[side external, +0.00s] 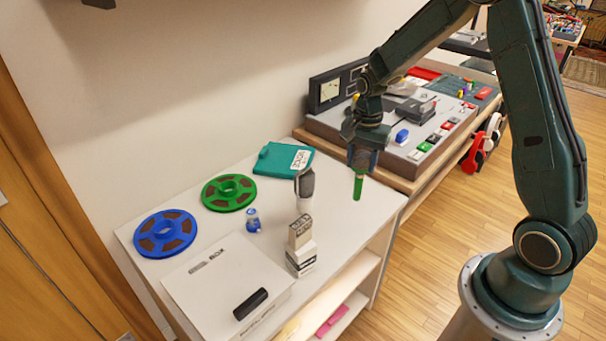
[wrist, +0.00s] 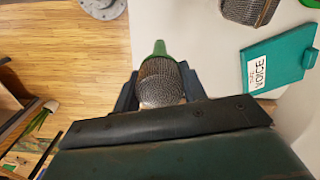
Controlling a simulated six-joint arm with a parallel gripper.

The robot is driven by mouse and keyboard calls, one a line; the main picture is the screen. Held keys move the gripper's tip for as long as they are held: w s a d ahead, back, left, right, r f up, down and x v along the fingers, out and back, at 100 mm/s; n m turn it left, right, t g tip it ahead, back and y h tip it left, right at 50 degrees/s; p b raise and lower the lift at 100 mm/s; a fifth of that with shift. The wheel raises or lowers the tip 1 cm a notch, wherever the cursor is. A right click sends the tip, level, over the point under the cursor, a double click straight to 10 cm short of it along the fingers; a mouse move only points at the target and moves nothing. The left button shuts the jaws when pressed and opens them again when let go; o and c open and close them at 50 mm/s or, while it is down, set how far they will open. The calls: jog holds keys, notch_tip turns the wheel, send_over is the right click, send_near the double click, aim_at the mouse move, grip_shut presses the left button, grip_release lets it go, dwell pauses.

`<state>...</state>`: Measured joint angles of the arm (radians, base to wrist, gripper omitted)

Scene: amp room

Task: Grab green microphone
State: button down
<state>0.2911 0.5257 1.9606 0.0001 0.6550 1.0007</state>
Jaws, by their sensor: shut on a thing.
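The green microphone (wrist: 160,82) is held between the fingers of my gripper (wrist: 158,92) in the wrist view, its grey mesh head toward the camera and its green handle pointing away. In the side external view its green handle (side external: 358,186) hangs down below my gripper (side external: 361,165), near the right edge of the white table. My gripper is shut on it. The mesh head is hidden by the gripper in the side external view. Whether the handle's end touches the table cannot be told.
A second microphone (side external: 304,187) stands on the white table (side external: 330,235) left of my gripper. A teal case labelled VOICE (side external: 284,161), green reel (side external: 229,193), blue reel (side external: 164,233) and white box (side external: 226,283) are also there. A grey mixing desk (side external: 395,150) stands behind right.

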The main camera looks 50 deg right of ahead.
notch_tip(320, 180, up, 12)
jog(key=shift+f, duration=0.1)
dwell(0.8)
